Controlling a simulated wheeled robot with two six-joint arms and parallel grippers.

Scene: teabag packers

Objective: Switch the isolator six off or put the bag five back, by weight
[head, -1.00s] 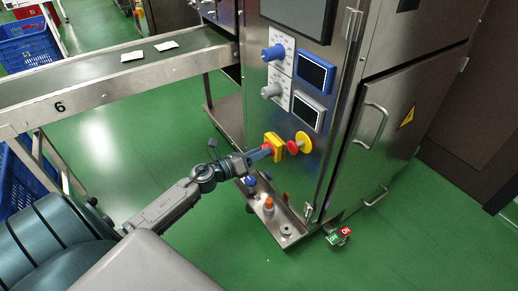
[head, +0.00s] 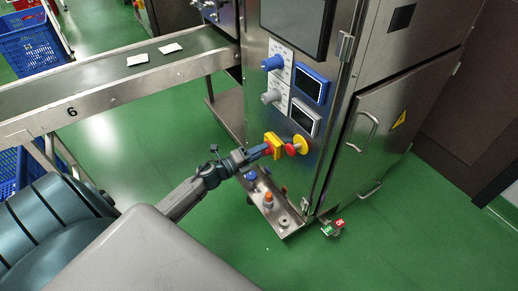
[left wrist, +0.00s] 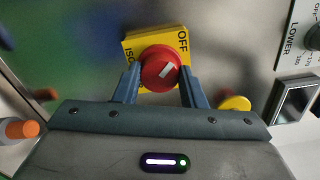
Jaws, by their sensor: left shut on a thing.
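The isolator is a yellow plate (head: 279,146) with a red knob (left wrist: 160,75) on the front of the steel machine. In the left wrist view the plate carries the word OFF at its upper right, and the knob has a slanting white mark. My left gripper (head: 264,149) is shut on the red knob, with one blue-grey finger on each side of it. Two white bags (head: 138,58) (head: 170,48) lie apart on the conveyor (head: 105,80) marked 6. My right gripper is not in view.
A red button on a yellow round base (head: 300,145) sits just right of the isolator. Blue and grey dials (head: 272,63) and small displays (head: 311,83) are above. A steel tray (head: 285,222) with small orange-topped items is below. Green floor is open in front.

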